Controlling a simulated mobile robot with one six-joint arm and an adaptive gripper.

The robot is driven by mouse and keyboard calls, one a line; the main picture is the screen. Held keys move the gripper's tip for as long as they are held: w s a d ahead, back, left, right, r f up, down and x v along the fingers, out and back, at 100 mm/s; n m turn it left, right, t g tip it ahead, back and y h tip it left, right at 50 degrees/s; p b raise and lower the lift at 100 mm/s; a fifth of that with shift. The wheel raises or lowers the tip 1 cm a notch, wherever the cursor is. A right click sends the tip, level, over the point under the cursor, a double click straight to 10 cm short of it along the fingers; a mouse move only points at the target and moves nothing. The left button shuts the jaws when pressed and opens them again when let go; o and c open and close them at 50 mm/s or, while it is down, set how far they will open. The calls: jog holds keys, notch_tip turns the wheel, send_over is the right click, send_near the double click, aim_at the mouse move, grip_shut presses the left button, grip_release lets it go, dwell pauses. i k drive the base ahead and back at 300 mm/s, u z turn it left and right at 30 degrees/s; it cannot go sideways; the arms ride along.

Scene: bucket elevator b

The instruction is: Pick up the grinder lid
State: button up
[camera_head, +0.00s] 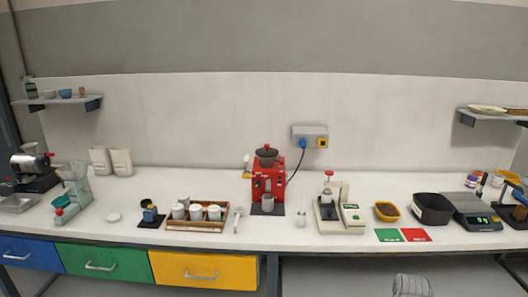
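A red grinder (262,178) stands at the middle of the worktop against the wall. A dark round lid (266,151) with a small knob sits on top of it, over the dark hopper. A grey cup (267,202) stands at the grinder's front, on its dark base. I cannot make out my gripper in this view, so nothing shows of its fingers or what they hold.
Left of the grinder is a wooden tray (195,227) with several white canisters. To the right stand a white-and-green device (340,208), a brown-filled yellow bowl (387,211), a black bin (433,209) and a scale (477,213). A wall socket (310,137) holds a blue plug.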

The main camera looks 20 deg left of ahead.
aim_at(266, 152)
jog(key=u, duration=0.3)
jog(key=i, duration=1.25)
jog(key=u, duration=0.3)
